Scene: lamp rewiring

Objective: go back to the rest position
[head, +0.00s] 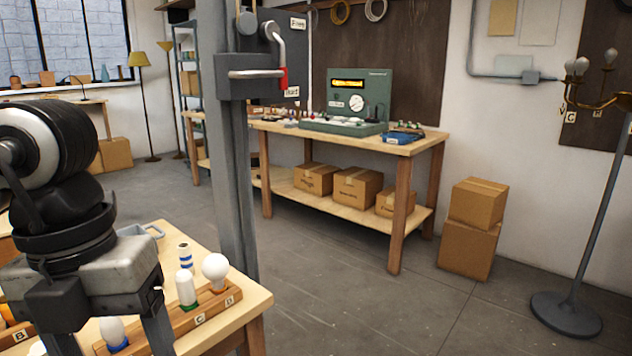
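My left gripper (110,338) hangs from the left over the near workbench (242,312), pointing down. Its two fingers are wide apart. A white bulb with a blue base (113,334) shows between them, with space on both sides, and it stands in the wooden rack (190,322). I cannot tell the gripper's exact depth relative to the rack. The fingertips run to the bottom edge of the picture. My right gripper is not in view.
The rack also holds a tube bulb (186,291) and a round bulb (215,270). A grey post (232,180) with a red-handled lever stands beside the bench. Farther back are a workbench with a green tester (360,100), stacked boxes (470,228) and a lamp stand (566,315). Floor between is clear.

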